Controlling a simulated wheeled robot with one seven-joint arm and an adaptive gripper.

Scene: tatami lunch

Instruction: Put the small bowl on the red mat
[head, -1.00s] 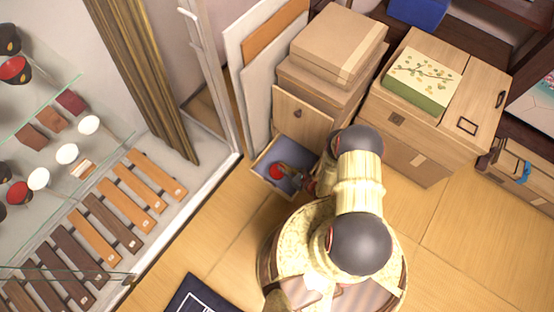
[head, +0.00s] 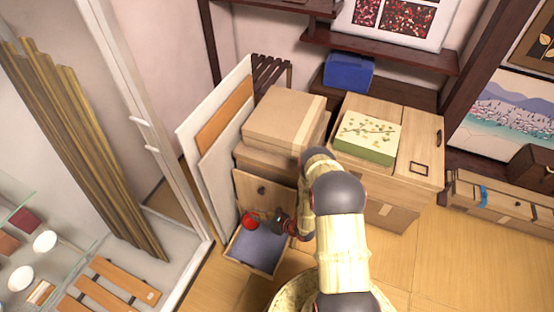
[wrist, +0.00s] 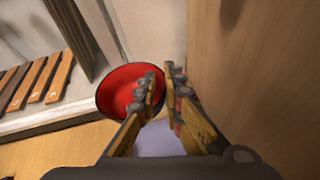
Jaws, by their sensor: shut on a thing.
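The small bowl, red inside with a dark rim, shows in the head view (head: 249,222) and in the wrist view (wrist: 117,88). My gripper (head: 263,215) is shut on its rim; in the wrist view the fingers (wrist: 160,82) close over the bowl's right side. The bowl is tilted and appears held above the back of an open drawer (head: 258,249) with a blue-grey inside. The part of the rim between the fingertips is hidden. No red mat shows in either view.
The drawer's wooden cabinet (head: 262,192) stands close behind the bowl, with cardboard boxes (head: 284,118) on top. Upright boards (head: 207,160) lean at its left. A glass display with slatted wood (head: 118,280) is at left. Tatami floor (head: 440,265) is open at right.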

